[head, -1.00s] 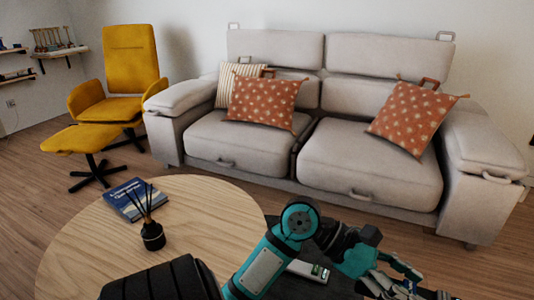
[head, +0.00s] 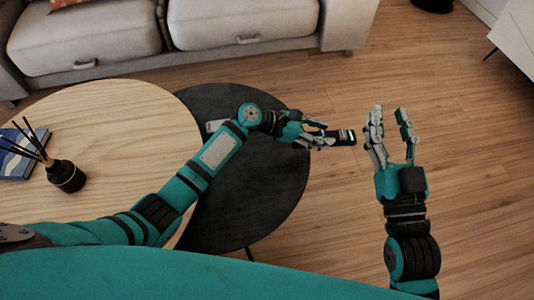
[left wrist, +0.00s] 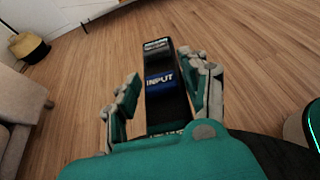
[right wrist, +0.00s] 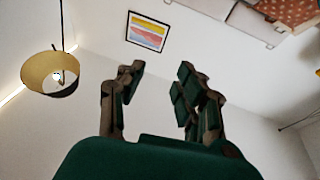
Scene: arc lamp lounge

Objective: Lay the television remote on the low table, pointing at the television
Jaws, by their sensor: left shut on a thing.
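My left gripper (head: 326,137) is shut on a black remote (head: 345,137), held just past the right edge of the dark low round table (head: 262,190). In the left wrist view the remote (left wrist: 166,100) lies lengthwise between the fingers, with a blue "INPUT" label on it. My right gripper (head: 390,112) is open and empty, fingers up, over the floor to the right. It also shows open in the right wrist view (right wrist: 158,78). I cannot make out a television in any view.
A pale wooden round table (head: 110,120) stands left of the dark one, bearing a blue book (head: 18,150) and a reed diffuser (head: 66,176). A small pale item (head: 213,126) lies on the dark table behind my arm. A sofa (head: 240,20) stands behind; a white cabinet (head: 515,40) is far right.

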